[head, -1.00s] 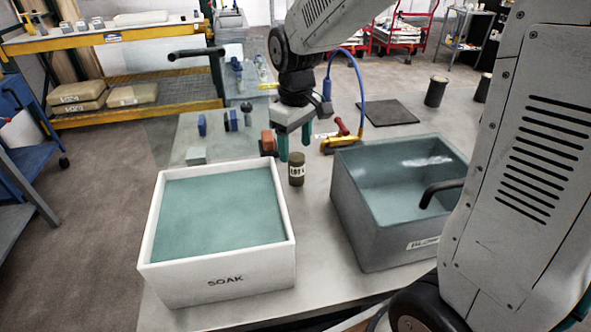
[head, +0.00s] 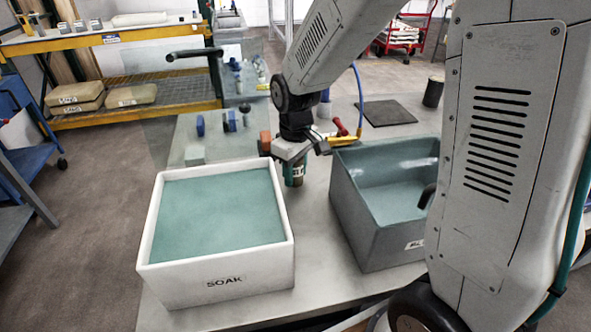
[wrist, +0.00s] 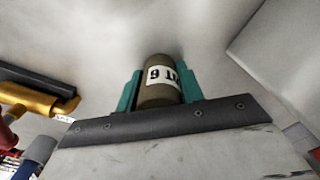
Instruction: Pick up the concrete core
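The concrete core (wrist: 159,88) is a dark olive-brown upright cylinder with a white label reading roughly "LOT 6". In the head view the core (head: 300,181) stands on the grey table between the two tubs, mostly hidden by my gripper. My gripper (head: 294,172) is down around it. In the wrist view the teal fingers of my gripper (wrist: 160,91) flank the core closely, one on each side. No clear gap shows, but I cannot tell whether both fingers press on it.
A white SOAK tub (head: 222,283) with teal liquid is at front left. A grey tub (head: 375,235) stands close on the right. Small blocks (head: 196,154) and a rust-coloured piece (head: 265,143) lie behind. A dark mat (head: 387,113) is farther back.

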